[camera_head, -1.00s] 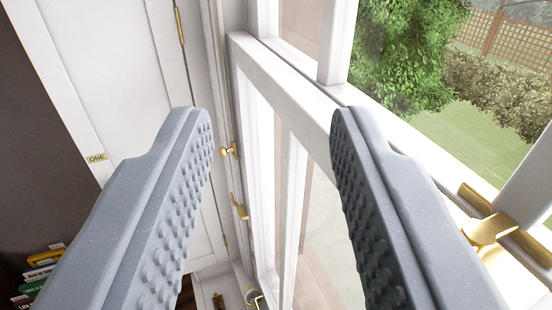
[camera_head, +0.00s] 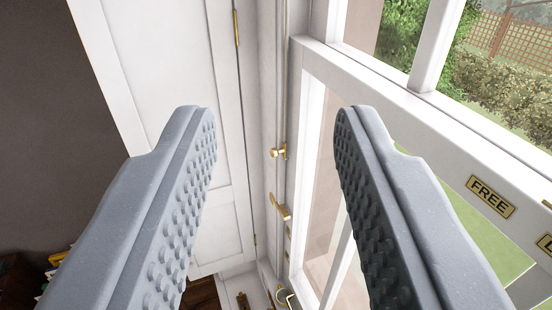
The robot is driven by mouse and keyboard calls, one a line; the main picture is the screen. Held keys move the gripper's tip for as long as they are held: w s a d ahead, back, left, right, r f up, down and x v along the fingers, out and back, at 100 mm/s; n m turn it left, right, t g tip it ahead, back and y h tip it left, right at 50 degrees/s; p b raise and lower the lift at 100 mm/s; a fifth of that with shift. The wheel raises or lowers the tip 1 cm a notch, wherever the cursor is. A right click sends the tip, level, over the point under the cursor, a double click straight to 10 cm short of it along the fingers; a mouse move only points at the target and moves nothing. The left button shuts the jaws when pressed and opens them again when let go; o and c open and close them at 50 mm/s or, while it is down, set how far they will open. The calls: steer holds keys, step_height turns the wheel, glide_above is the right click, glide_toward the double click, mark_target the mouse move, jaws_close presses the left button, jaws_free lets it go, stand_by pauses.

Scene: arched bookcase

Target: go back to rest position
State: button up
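My gripper (camera_head: 275,110) is open, with two grey, studded fingers reaching up from the lower left and lower right. Nothing is between the fingers. Behind them stands a white-framed window (camera_head: 390,85) on the right. A white panelled door or shutter (camera_head: 160,70) stands on the left. Both are apart from the fingers as far as I can tell.
A brass knob (camera_head: 277,153) and a brass catch (camera_head: 280,207) sit on the frame between panel and window. A "FREE" label (camera_head: 490,196) is on the window rail. A dark wall (camera_head: 50,110) is at the left, with books (camera_head: 57,258) partly hidden below.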

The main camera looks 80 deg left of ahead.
stand_by(0.3)
steer(key=w+a+f+m+t+h+b, duration=0.6)
steer(key=a+f+m, duration=0.25)
steer(key=f, duration=0.45)
steer(key=w+d+f+m+t+h+b, duration=0.1)
steer(key=d+f+m+t+h+b, duration=0.3)
steer(key=h, duration=0.7)
steer(key=shift+f+m+t+h+b, duration=0.4)
steer(key=shift+f+m+t+b, duration=1)
steer(key=shift+f+b, duration=1.15)
steer(key=shift+r+m+g+b, duration=0.25)
steer(key=shift+r+g+b, duration=0.05)
steer(key=shift+r+b, duration=0.05)
